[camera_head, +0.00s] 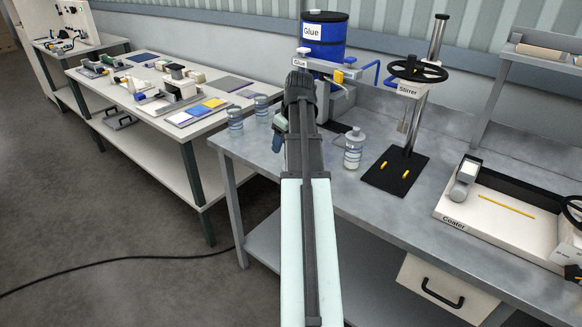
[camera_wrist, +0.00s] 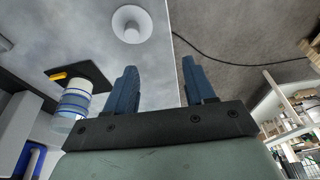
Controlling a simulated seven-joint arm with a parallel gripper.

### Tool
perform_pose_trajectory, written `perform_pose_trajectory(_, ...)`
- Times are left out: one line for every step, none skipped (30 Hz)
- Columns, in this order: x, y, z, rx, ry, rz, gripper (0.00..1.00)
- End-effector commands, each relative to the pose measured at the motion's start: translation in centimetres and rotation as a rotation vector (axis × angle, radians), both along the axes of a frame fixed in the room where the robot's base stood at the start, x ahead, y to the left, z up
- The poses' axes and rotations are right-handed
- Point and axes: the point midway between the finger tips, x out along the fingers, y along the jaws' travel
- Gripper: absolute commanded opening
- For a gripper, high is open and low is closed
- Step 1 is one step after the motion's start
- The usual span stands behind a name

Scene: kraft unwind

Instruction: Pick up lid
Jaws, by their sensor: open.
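A white round piece (camera_wrist: 132,24) with a grey raised or sunken centre, which looks like the lid, lies on the grey bench top near the top of the wrist view. It does not show in the head view, where my arm covers part of the bench. My gripper (camera_wrist: 159,82) has two dark blue fingers, open and apart, with nothing between them. The white piece is beyond the fingertips, a little left of the gap, and untouched. In the head view my gripper (camera_head: 279,134) is partly hidden behind my arm, over the bench's left part.
A banded bottle (camera_head: 353,148) stands right of my arm and also shows beside my left finger in the wrist view (camera_wrist: 75,103). The Stirrer (camera_head: 402,165), Glue drum (camera_head: 325,50) and Coater (camera_head: 480,222) occupy the bench. Two more bottles (camera_head: 235,118) (camera_head: 262,106) stand left.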

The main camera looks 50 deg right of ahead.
Motion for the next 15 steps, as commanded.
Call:
perform_pose_trajectory(-1.1,-1.3,1.5,-0.009,-0.010,-0.003,0.54)
perform_pose_trajectory(-1.6,-1.7,2.1,-0.010,-0.012,-0.001,0.54)
perform_pose_trajectory(-2.3,-2.3,2.8,-0.015,-0.016,0.001,0.54)
perform_pose_trajectory(-2.7,-2.6,3.3,-0.019,-0.019,0.003,0.54)
perform_pose_trajectory(-3.1,-2.9,3.7,-0.021,-0.021,0.004,0.54)
perform_pose_trajectory(-3.5,-3.2,4.1,-0.022,-0.022,0.005,0.54)
perform_pose_trajectory(-3.8,-3.3,4.4,-0.024,-0.023,0.006,0.54)
perform_pose_trajectory(-4.0,-3.4,4.6,-0.025,-0.024,0.008,0.54)
perform_pose_trajectory(-4.1,-3.6,4.7,-0.027,-0.025,0.009,0.54)
perform_pose_trajectory(-4.2,-3.6,4.7,-0.027,-0.026,0.009,0.54)
perform_pose_trajectory(-4.2,-3.6,4.6,-0.027,-0.026,0.010,0.54)
perform_pose_trajectory(-4.2,-3.6,4.3,-0.027,-0.026,0.010,0.54)
perform_pose_trajectory(-4.1,-3.6,3.9,-0.026,-0.026,0.011,0.54)
perform_pose_trajectory(-4.0,-3.6,3.5,-0.026,-0.026,0.011,0.54)
perform_pose_trajectory(-3.8,-3.6,3.0,-0.026,-0.025,0.011,0.54)
